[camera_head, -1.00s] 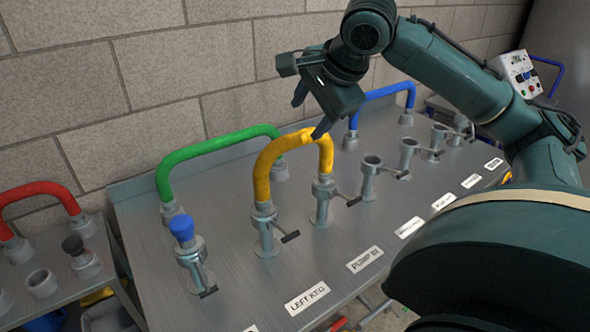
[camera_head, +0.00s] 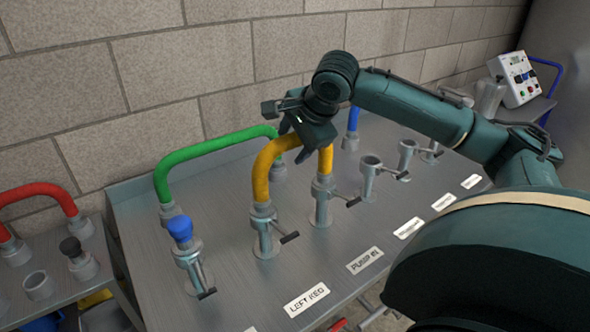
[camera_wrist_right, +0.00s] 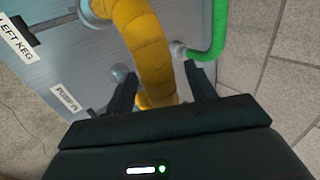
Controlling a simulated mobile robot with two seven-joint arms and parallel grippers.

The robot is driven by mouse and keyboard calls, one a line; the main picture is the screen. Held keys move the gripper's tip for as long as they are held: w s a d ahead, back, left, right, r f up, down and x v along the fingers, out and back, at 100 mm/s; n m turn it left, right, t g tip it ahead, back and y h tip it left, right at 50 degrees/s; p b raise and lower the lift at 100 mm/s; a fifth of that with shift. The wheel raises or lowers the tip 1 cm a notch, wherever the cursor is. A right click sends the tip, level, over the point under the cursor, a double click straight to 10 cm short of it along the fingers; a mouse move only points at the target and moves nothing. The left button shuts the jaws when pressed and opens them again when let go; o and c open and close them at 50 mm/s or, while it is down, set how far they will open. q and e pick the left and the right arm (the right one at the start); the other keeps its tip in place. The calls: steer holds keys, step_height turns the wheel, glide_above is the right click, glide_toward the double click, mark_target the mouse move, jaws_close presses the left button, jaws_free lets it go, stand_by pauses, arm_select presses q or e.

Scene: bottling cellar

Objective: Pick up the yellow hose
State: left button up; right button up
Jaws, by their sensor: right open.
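The yellow hose (camera_head: 262,172) arches between two upright metal ports on the steel bench, above the labels LEFT KEG and PUMP. My right gripper (camera_head: 294,150) is at the top of the arch, and its body hides part of the hose there. In the right wrist view the yellow hose (camera_wrist_right: 146,45) runs between the two open fingers of the gripper (camera_wrist_right: 160,88). The fingers stand on either side of it with gaps visible. My left gripper is not in view.
A green hose (camera_head: 205,147) arches just behind the yellow one. A blue-capped port (camera_head: 181,232) stands left of it. Empty ports (camera_head: 370,172) stand to the right. A red hose (camera_head: 38,188) is on the left bench.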

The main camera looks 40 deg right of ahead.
steer(key=shift+c, duration=0.3)
steer(key=shift+r, duration=0.1)
steer(key=c, duration=1)
step_height(320, 180, up, 10)
steer(key=shift+p, duration=1.05)
